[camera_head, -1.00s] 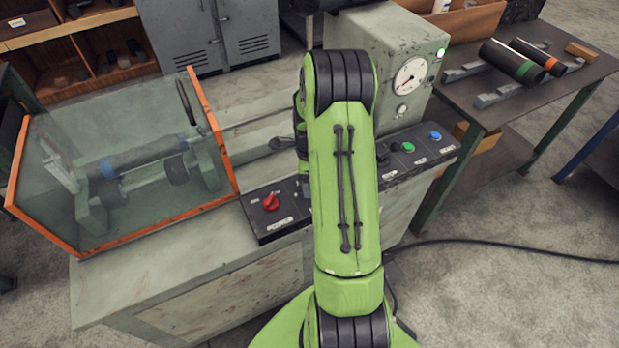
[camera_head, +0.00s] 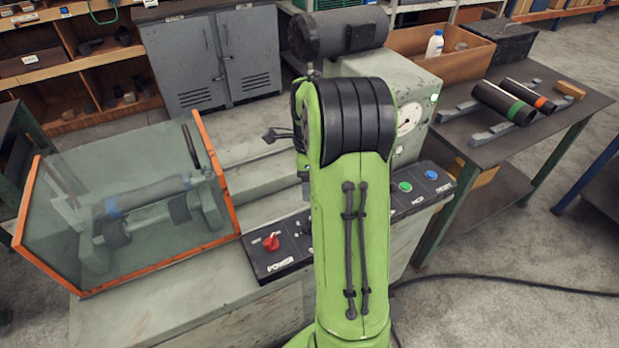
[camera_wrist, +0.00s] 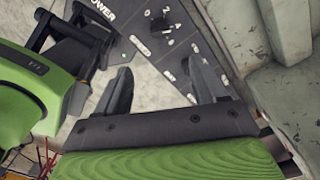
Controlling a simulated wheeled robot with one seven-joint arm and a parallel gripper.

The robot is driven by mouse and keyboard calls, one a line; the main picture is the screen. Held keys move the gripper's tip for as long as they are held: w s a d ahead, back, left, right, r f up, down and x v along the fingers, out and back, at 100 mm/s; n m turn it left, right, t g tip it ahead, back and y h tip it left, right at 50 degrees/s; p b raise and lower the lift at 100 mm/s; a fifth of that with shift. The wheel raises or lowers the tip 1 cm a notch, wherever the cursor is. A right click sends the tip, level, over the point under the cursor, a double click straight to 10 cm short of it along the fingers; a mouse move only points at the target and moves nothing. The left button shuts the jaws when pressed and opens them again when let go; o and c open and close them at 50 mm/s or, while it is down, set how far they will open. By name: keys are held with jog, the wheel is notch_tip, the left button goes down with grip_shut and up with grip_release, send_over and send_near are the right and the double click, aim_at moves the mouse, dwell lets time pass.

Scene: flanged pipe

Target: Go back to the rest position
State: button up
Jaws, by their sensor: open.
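My gripper (camera_wrist: 162,82) shows in the wrist view with its two dark fingers spread apart and nothing between them. Below the fingers, in that view, is the black control panel (camera_wrist: 135,30) with a POWER label and a dark knob (camera_wrist: 160,24). In the head view my green arm stands upright in front of the bench and hides the middle of the panel (camera_head: 285,243). Most of my gripper is hidden behind the arm there. The red knob (camera_head: 271,242), green button (camera_head: 405,187) and blue button (camera_head: 431,175) show on either side of the arm.
A clear guard box with orange edges (camera_head: 212,165) covers a pipe at left on the bench. A gauge cabinet (camera_head: 425,85) stands behind my arm. At right, a table (camera_head: 575,112) holds dark pipes (camera_head: 503,103). A cable (camera_head: 500,278) lies on the floor.

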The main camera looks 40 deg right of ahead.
dwell(0.4)
jog(key=s+a+r+n+t+h, duration=0.15)
jog(key=s+a+r+n, duration=0.25)
jog(key=a+r+n, duration=0.75)
jog(key=s+a+n+t+y, duration=0.1)
jog(key=s+a+n+t, duration=0.3)
jog(key=s+a+n, duration=0.7)
jog(key=s+n, duration=0.1)
jog(key=n, duration=0.3)
jog(key=shift+a+n, duration=0.35)
jog(key=shift+a, duration=0.05)
jog(key=shift+s+y, duration=0.1)
jog(key=shift+y, duration=0.15)
